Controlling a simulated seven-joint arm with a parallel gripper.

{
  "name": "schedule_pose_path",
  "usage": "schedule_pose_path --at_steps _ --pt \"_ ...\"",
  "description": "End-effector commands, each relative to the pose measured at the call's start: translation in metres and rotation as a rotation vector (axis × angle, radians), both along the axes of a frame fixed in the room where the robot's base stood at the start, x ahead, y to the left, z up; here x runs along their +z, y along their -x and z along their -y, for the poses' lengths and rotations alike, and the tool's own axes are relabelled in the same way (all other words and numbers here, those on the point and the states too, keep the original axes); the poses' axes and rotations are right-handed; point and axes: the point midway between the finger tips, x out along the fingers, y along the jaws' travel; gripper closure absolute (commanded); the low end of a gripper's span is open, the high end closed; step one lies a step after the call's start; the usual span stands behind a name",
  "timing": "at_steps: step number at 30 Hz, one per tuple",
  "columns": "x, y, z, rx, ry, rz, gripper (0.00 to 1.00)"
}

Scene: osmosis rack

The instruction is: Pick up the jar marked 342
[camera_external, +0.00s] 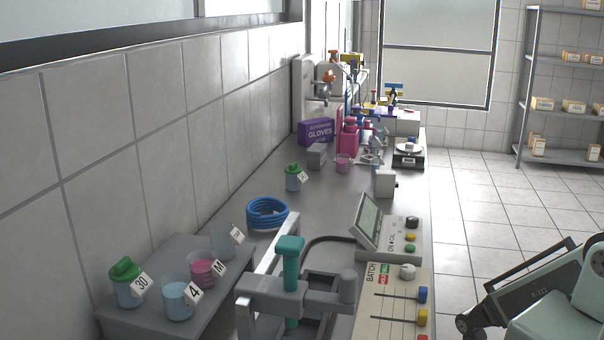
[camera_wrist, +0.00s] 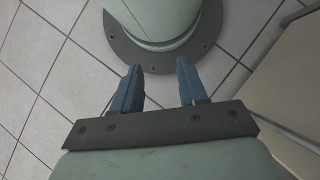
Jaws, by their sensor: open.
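No label in view clearly reads 342. A jar with a green lid (camera_external: 126,285) at the lower left has a tag that seems to read 30. Beside it on the grey raised stand are an open beaker of blue liquid (camera_external: 177,301) tagged 4, a beaker of pink liquid (camera_external: 203,268) tagged M, and a clear beaker (camera_external: 222,246) with an unclear tag. Another green-lidded jar (camera_external: 293,180) stands farther back on the bench, its tag too small to read. My gripper (camera_wrist: 158,68) is open and empty, with two blue fingers apart above the floor, away from the jars.
A coiled blue hose (camera_external: 267,213) lies behind the stand. A grey clamp-like fixture with a teal handle (camera_external: 290,250), a control box (camera_external: 386,232) and a slider panel (camera_external: 392,312) fill the bench's near right. A purple glove box (camera_external: 316,132) and pink bottles stand farther back.

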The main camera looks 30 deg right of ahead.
Motion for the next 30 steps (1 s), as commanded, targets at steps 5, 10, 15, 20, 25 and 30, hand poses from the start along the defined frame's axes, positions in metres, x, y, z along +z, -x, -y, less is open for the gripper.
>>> schedule_pose_path --at_steps 5,10,15,20,25,30 --pt "0.0 0.0 0.0 0.0 0.0 0.0 0.57" --pt "0.0 0.0 0.0 0.0 0.0 0.0 0.47" --pt "0.0 0.0 0.0 0.0 0.0 0.0 0.31" --pt "0.0 0.0 0.0 0.0 0.0 0.0 0.22" --pt "0.0 -0.001 0.0 -0.001 0.0 0.001 0.22" --pt "-0.003 -0.025 0.002 -0.029 -0.021 0.021 0.22"
